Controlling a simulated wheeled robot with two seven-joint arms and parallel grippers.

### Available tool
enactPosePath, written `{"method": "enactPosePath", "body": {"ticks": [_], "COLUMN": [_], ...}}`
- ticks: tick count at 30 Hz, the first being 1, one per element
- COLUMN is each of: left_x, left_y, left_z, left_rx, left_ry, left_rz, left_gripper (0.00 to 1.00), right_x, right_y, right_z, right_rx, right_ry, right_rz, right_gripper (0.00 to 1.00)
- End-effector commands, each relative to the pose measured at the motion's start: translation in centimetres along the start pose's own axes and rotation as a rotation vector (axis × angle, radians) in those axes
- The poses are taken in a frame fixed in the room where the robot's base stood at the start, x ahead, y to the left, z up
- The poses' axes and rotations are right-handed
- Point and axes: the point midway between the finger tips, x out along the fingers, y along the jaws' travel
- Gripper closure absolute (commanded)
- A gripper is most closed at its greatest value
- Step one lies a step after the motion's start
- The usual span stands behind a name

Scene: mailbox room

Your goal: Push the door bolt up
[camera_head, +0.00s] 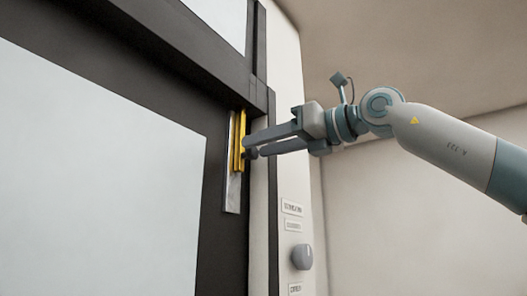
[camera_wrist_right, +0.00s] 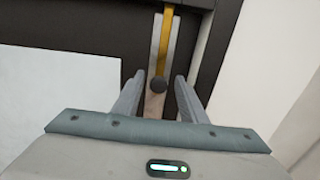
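The door bolt (camera_head: 240,140) is a yellow bar on a grey metal plate (camera_head: 232,190) fixed upright to the dark door frame. Its dark round knob (camera_head: 251,153) sticks out near the bar's lower end. In the right wrist view the yellow bolt (camera_wrist_right: 165,40) runs down to the knob (camera_wrist_right: 158,85). My right gripper (camera_head: 249,147) points left at the bolt, its fingers apart. In the wrist view the knob shows in the gap between the fingertips (camera_wrist_right: 158,82); I cannot tell if they touch it. My left gripper is not in view.
The door has a pale glass panel (camera_head: 95,180) in a dark frame (camera_head: 170,40). A round grey knob (camera_head: 302,257) and small label plates (camera_head: 292,208) are on the pale wall strip below my right arm. The beige wall at right is bare.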

Motion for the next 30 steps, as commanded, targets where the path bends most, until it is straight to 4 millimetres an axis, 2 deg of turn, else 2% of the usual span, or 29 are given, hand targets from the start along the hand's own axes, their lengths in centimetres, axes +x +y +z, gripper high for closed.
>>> {"method": "enactPosePath", "body": {"ticks": [2, 5, 11, 17, 23, 30], "left_x": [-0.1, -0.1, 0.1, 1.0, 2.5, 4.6], "left_y": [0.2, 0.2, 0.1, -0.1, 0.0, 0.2], "left_z": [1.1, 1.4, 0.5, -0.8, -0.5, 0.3], "left_rx": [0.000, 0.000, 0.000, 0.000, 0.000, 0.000], "left_ry": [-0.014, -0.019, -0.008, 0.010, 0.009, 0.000], "left_rz": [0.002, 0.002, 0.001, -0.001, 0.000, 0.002], "left_gripper": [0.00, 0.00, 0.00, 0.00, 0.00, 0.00], "right_x": [0.1, 0.1, 0.1, -1.1, -4.0, -8.9], "right_y": [0.0, 0.0, 0.1, 0.1, 0.0, 0.0], "right_z": [-0.1, -0.2, -0.4, -0.6, -0.7, -0.7], "right_rx": [0.000, 0.000, 0.000, 0.001, 0.001, 0.001], "right_ry": [0.004, 0.006, 0.008, 0.009, 0.005, 0.004], "right_rz": [0.001, 0.001, 0.002, 0.002, 0.002, 0.002], "right_gripper": [0.59, 0.59, 0.59, 0.59, 0.59, 0.59]}}
